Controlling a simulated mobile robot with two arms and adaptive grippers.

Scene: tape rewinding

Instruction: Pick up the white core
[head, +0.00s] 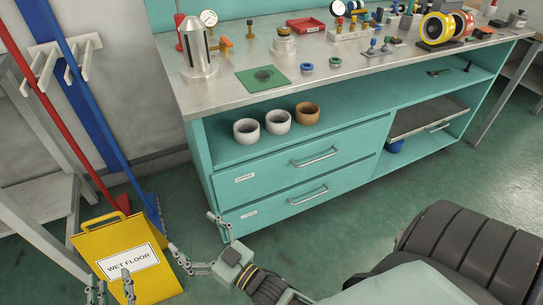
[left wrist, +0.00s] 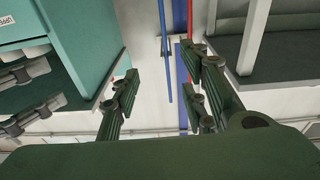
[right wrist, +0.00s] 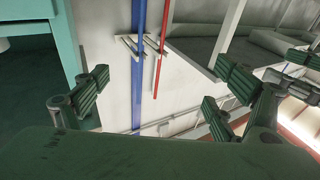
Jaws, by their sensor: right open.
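Two pale, hollow cores, a left one (head: 246,131) and a middle one (head: 278,122), stand on the open shelf under the bench top in the head view. Both look whitish, and I cannot tell from colour alone which is the white core. A brown core (head: 306,114) stands to their right. My right gripper (head: 194,238) is open and empty, below and left of the cores, in front of the drawers. My left gripper (head: 110,287) is at the bottom left, over the yellow sign. Its fingers are apart and empty in the left wrist view (left wrist: 160,82).
A yellow wet-floor sign (head: 128,258), a red-handled tool (head: 62,110) and a blue-handled tool (head: 112,120) stand left. The bench top (head: 225,88) holds gauges, rolls and small parts.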

